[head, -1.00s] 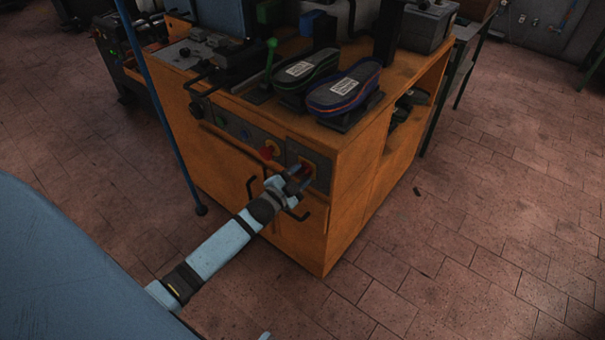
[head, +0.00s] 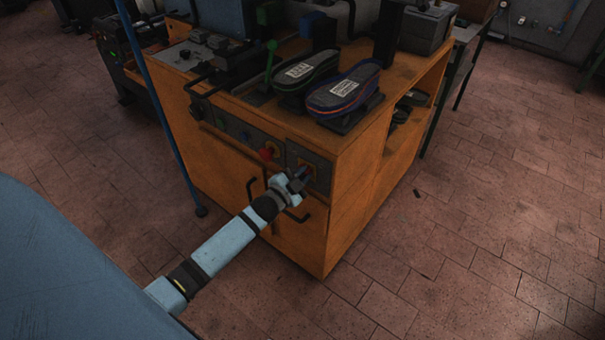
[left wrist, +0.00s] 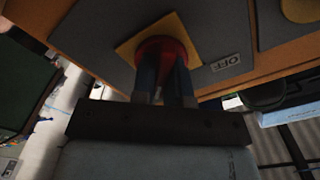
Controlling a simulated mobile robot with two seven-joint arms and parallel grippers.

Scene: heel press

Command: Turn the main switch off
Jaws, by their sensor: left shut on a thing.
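The main switch is a red knob (left wrist: 163,48) on a yellow square plate, set in a dark panel beside an "OFF" label (left wrist: 226,63) in the left wrist view. In the head view its dark panel (head: 322,174) is at the right end of the orange cabinet's front, and the knob is mostly hidden by my gripper. My left gripper (head: 302,176) is at the switch. In the left wrist view its two fingers (left wrist: 163,78) are shut on the red knob, one on each side. My right gripper is not in view.
A red emergency button (head: 267,153) sits just left of the switch panel. Black door handles (head: 298,216) stick out below. A blue pole (head: 168,120) stands at left.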

